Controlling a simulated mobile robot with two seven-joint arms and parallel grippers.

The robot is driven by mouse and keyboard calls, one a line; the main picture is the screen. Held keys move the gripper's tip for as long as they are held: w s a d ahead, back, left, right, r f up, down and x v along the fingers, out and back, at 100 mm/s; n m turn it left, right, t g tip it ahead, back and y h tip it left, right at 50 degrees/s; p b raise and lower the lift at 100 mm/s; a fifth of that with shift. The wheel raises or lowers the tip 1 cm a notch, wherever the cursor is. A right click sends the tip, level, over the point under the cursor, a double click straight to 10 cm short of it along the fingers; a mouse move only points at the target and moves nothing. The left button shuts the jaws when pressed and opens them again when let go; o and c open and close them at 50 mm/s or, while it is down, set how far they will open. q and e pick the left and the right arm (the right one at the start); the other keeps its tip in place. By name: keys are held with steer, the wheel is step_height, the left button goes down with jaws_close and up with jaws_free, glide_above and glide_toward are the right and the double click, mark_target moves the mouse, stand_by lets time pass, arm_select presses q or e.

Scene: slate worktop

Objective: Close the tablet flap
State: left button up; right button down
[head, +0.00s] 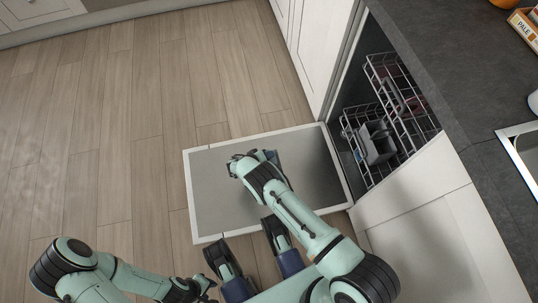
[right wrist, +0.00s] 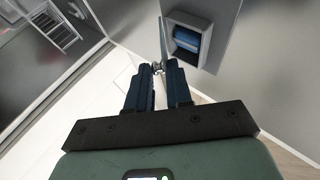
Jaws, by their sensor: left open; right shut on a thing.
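The tablet dispenser (right wrist: 190,25) is a grey recess in the inner door panel, seen in the right wrist view with a blue tablet (right wrist: 187,39) inside. Its flap (right wrist: 163,36) stands open, seen nearly edge-on as a thin strip left of the recess. My right gripper (right wrist: 158,69) is shut on the flap's near end, just beside the recess; the contact is small and hard to see. In the head view my right gripper (head: 268,156) is over the door, mostly hidden by its own wrist. My left gripper (head: 204,286) is open and empty at the bottom, away from the door.
The dishwasher door (head: 209,200) lies open and flat above the wooden floor. Wire racks (head: 392,88) with a grey cutlery basket (head: 376,142) sit inside the machine. The slate worktop (head: 452,62) is on the right. The floor left of the door is clear.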

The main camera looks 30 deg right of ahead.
stand_by(0.3)
steer(key=c, duration=1.1)
jaws_free()
steer(key=shift+a+r, duration=0.25)
steer(key=shift+a, duration=0.15)
arm_select(q)
steer(key=w+d+r+t+p, duration=0.1)
steer(key=w+r+t+p, duration=0.2)
steer(key=w, duration=0.5)
step_height(320, 180, up, 2)
steer(key=shift+m+p, duration=0.3)
steer(key=shift+p, duration=0.3)
arm_select(e)
steer(key=v, duration=1.2)
steer(key=shift+s+a, duration=0.15)
steer(key=shift+a, duration=0.05)
steer(key=shift+o, duration=0.2)
